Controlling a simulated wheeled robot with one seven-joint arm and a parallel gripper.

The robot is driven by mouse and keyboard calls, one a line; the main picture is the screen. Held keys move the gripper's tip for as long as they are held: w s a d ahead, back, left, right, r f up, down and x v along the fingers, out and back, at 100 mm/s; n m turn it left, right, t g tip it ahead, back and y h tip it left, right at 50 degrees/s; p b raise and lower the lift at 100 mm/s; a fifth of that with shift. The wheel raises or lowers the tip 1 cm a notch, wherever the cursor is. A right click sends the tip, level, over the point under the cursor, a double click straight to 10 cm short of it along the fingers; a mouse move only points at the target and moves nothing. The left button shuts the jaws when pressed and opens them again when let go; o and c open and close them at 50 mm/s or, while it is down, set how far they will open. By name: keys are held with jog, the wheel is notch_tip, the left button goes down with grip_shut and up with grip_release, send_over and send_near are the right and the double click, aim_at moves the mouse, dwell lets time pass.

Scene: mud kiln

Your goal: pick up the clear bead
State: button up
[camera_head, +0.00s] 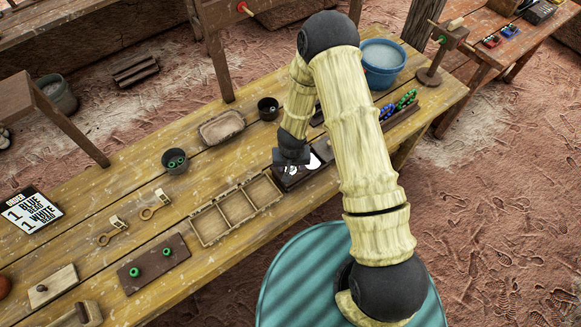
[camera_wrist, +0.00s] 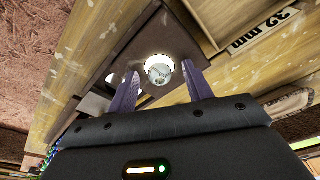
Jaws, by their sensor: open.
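The clear bead (camera_wrist: 159,70) shows in the wrist view as a round, see-through piece in a bright white circle on a dark brown board (camera_wrist: 140,47). My gripper (camera_wrist: 161,73) is open, with one finger on each side of the bead in that picture. I cannot tell whether the fingers touch it or how far above it they are. In the head view my gripper (camera_head: 292,158) points down over the same dark board (camera_head: 294,183), covering part of it. Pale round spots show beside the gripper there.
A three-compartment wooden tray (camera_head: 234,209) lies left of the board. Behind stand a small dark cup (camera_head: 268,108), a shallow wooden dish (camera_head: 222,127) and a cup with green beads (camera_head: 175,160). A blue bucket (camera_head: 382,64) and a bead rack (camera_head: 402,118) stand to the right.

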grip_shut()
dwell(0.3)
notch_tip(320, 180, up, 10)
jog(key=shift+p, duration=0.45)
dwell(0.6)
